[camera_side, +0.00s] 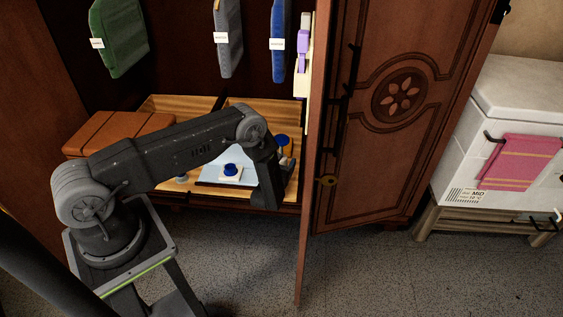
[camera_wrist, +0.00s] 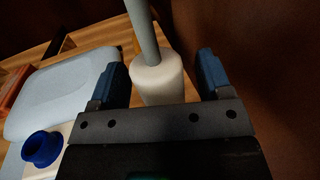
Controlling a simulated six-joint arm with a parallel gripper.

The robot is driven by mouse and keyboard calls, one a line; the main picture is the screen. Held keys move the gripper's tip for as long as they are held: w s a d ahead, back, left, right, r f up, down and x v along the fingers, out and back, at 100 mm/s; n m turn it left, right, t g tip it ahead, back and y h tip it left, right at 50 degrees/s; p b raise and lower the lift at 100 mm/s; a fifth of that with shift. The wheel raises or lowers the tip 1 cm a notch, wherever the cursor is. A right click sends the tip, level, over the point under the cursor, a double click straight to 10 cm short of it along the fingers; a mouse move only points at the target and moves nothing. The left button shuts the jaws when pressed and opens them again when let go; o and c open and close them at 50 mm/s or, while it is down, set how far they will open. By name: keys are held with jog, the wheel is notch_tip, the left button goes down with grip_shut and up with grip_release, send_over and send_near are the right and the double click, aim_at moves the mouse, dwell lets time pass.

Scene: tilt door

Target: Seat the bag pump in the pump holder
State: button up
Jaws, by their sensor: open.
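The bag pump, with a white round body (camera_wrist: 157,82) and a grey rod, stands between my fingers in the wrist view. In the side view its blue top (camera_side: 282,141) seems to show just beyond the end of my arm. My gripper (camera_wrist: 161,76) is open, with one blue finger on each side of the white body and gaps on both sides. In the side view my gripper (camera_side: 271,185) points down at the right end of the wooden shelf. I cannot make out the pump holder for certain.
A pale flat bag (camera_side: 213,178) with a blue valve (camera_side: 230,169) lies on the shelf left of my gripper. The open wooden door (camera_side: 372,130) stands close on the right. Bags hang above.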

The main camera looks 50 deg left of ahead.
jog(key=shift+s, duration=0.1)
jog(key=v, duration=1.3)
jog(key=shift+s+d, duration=0.25)
jog(key=shift+r, duration=0.1)
